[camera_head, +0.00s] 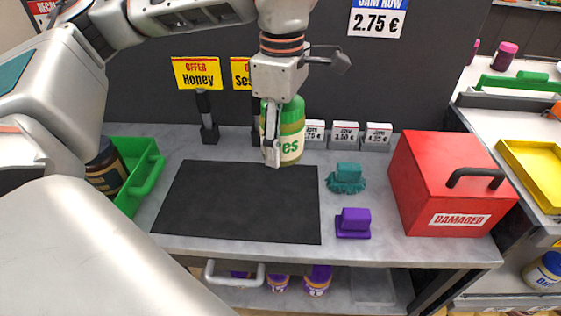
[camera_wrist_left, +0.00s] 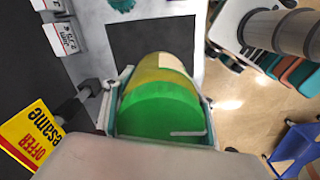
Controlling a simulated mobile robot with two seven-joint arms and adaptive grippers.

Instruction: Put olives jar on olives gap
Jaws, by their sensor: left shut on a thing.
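The olives jar (camera_head: 292,138) has a green lid and a pale label ending in "es". My left gripper (camera_head: 271,137) is shut on the olives jar, which is upright at the back edge of the black mat. I cannot tell whether the jar touches the table. In the left wrist view the green lid of the olives jar (camera_wrist_left: 160,112) fills the space between the fingers of my left gripper (camera_wrist_left: 158,108). No olives gap can be made out in these views. My right gripper is not in view.
The black mat (camera_head: 235,205) is bare. A green crate (camera_head: 147,178) holds a dark jar (camera_head: 106,168) at left. Teal (camera_head: 346,178) and purple (camera_head: 353,223) objects and a red "DAMAGED" box (camera_head: 450,182) stand right. Price cards (camera_head: 345,135) and "Honey" sign (camera_head: 197,73) stand behind.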

